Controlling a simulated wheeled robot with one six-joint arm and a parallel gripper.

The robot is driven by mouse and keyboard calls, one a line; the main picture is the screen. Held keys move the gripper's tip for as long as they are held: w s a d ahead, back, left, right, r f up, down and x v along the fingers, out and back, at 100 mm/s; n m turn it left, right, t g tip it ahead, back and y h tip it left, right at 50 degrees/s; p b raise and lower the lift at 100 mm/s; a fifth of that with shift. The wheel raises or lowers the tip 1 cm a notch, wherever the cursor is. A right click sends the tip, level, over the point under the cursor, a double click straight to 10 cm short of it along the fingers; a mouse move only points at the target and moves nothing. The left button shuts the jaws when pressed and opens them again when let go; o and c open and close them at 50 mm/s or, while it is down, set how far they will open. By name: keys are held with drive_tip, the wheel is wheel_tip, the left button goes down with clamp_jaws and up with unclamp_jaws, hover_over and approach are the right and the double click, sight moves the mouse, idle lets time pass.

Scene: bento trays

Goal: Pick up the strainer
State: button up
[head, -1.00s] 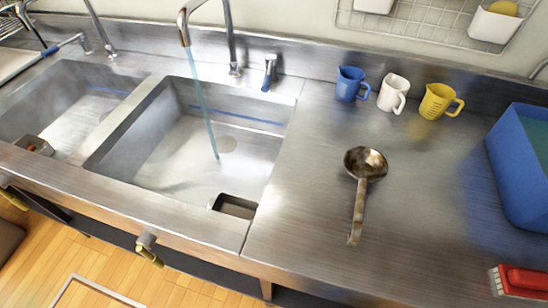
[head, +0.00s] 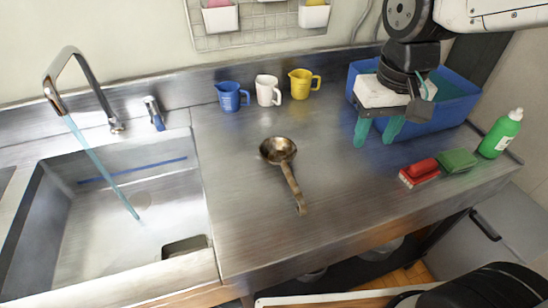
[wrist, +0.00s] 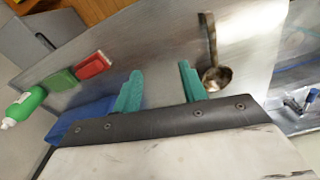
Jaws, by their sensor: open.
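The strainer (head: 278,151) is a small metal ladle-shaped bowl with a long handle. It lies on the steel counter right of the sink, its handle pointing toward the front edge. In the wrist view the strainer (wrist: 216,77) shows beyond the right finger, with its handle pointing up in the picture. My gripper (head: 377,131) has teal fingers and is open and empty. It is above the counter, to the right of the strainer and in front of the blue bin. In the wrist view my gripper (wrist: 160,88) has its fingers spread apart, neither one around the strainer.
Blue (head: 231,97), white (head: 268,91) and yellow (head: 303,84) jugs stand along the back. A blue bin (head: 448,98), red brush (head: 420,172), green sponge (head: 458,160) and green bottle (head: 501,134) are at right. A sink (head: 120,215) with running water is left. Counter around the strainer is clear.

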drive_tip(key=w+a+f, duration=0.4)
drive_tip(key=w+a, duration=0.1)
drive_tip(key=a, duration=0.1)
drive_tip(key=n, duration=0.2)
hover_over(286, 166)
drive_tip(key=shift+g, duration=0.4)
wheel_tip(286, 166, down, 7)
drive_tip(key=shift+r, duration=0.1)
wheel_tip(286, 166, down, 8)
drive_tip(key=shift+f, duration=0.25)
clamp_jaws()
